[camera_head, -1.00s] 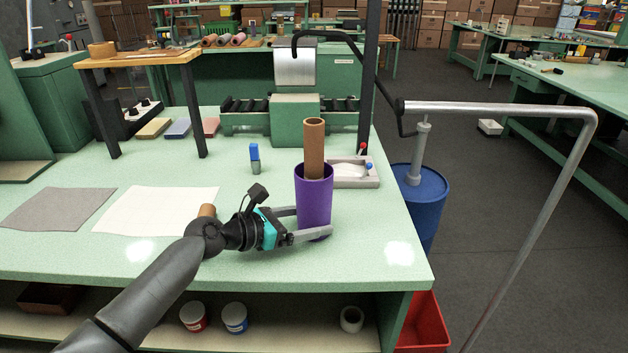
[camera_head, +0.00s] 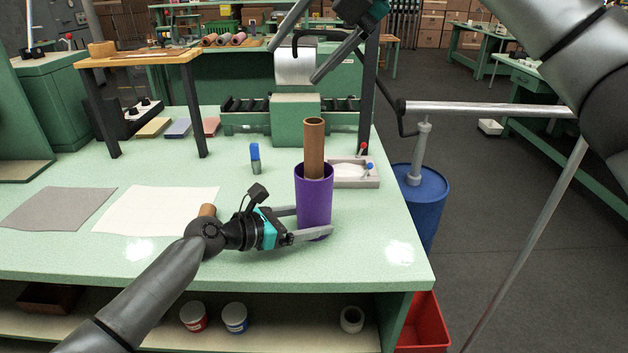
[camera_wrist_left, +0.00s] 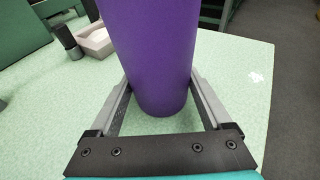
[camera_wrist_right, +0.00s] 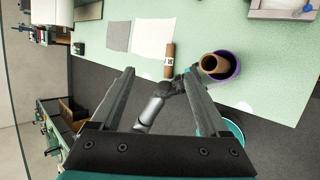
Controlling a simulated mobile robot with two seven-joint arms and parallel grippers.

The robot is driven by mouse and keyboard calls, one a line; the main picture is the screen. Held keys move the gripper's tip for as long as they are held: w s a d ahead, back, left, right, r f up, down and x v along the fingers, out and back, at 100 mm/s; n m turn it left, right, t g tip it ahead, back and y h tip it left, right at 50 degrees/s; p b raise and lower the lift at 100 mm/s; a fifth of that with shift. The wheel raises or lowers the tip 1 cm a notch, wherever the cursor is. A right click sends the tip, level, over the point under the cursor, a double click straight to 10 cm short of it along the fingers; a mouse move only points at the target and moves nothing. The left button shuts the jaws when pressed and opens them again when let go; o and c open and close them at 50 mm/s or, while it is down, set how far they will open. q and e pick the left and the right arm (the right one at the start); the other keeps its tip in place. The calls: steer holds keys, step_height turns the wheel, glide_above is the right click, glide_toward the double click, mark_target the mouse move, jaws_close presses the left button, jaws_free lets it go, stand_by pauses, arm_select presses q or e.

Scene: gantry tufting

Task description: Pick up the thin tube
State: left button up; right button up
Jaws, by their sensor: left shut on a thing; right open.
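A thin brown tube (camera_head: 314,145) stands upright inside a wider purple tube (camera_head: 314,205) near the table's front right. The right wrist view shows the brown tube (camera_wrist_right: 213,65) and the purple rim (camera_wrist_right: 234,63) from above. My left gripper (camera_head: 312,222) is shut on the purple tube low down; its fingers lie along both sides of the purple tube (camera_wrist_left: 155,60) in the left wrist view. My right gripper (camera_head: 294,66) is open and empty, high above the table. Another short brown tube (camera_wrist_right: 169,62) lies beside the left wrist, mostly hidden in the head view.
A white sheet (camera_head: 155,210) and a grey sheet (camera_head: 57,208) lie at left. A dark post (camera_head: 371,70) rises behind. A metal rail (camera_head: 480,108) is at right.

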mark_target(313, 126)
steer(key=f+n+h, duration=0.1)
steer(key=f+h, duration=0.1)
steer(key=f, duration=0.2)
steer(key=w+f+n+h, duration=0.1)
steer(key=f+h, duration=0.1)
steer(key=f, duration=0.2)
steer(key=d+f+h, duration=0.1)
steer(key=f+h, duration=0.1)
steer(key=f, duration=0.2)
steer(key=shift+w+d+n+t+h, duration=0.1)
steer(key=shift+w+n+t+h, duration=0.15)
steer(key=shift+n+t+h, duration=0.15)
steer(key=shift+w+d+x, duration=0.1)
steer(key=shift+w+x, duration=0.05)
steer(key=shift+x, duration=1.2)
steer(key=shift+w+d+x, duration=0.15)
steer(key=shift+x, duration=1.15)
steer(key=shift+r, duration=0.15)
jaws_close()
